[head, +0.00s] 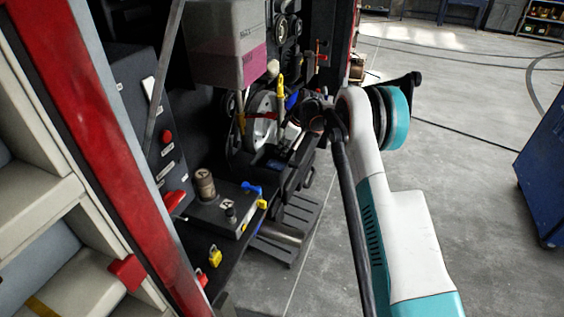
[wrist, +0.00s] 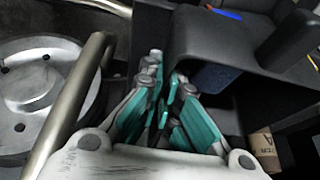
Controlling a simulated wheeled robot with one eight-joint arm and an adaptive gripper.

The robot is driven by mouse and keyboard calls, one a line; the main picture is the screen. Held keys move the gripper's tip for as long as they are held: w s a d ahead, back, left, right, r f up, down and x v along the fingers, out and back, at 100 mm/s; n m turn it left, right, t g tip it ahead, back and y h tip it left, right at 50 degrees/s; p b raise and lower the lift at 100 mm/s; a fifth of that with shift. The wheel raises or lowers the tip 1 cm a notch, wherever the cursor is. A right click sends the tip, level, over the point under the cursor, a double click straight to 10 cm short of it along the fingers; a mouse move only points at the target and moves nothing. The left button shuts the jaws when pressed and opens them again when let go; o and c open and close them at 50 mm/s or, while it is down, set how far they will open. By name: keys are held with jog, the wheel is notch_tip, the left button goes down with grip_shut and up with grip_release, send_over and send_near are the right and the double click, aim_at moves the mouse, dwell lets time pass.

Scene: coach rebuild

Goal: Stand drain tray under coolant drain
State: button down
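In the wrist view my gripper (wrist: 168,88) has its teal-padded fingers close together, right at the near left corner of a black, open, box-like part (wrist: 215,52). This may be the drain tray, but I cannot be sure. I cannot tell whether the fingers pinch its wall or only stand beside it. In the head view my arm reaches into the open engine bay, and my gripper is mostly hidden among dark parts. A dark tray-like part (head: 272,166) lies low in the bay there. I cannot make out the coolant drain.
A silver wheel (wrist: 40,95) and a curved metal tube (wrist: 75,105) stand close left of my gripper. A ribbed dark platform (head: 292,225) lies below. The floor at right is open, with a blue cabinet (head: 545,165).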

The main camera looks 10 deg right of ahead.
aim_at(283, 160)
jog(key=shift+f+b, duration=0.7)
jog(key=shift+f, duration=1.4)
jog(key=shift+f, duration=0.2)
jog(key=c, duration=1.8)
grip_release()
jog(key=shift+r, duration=0.15)
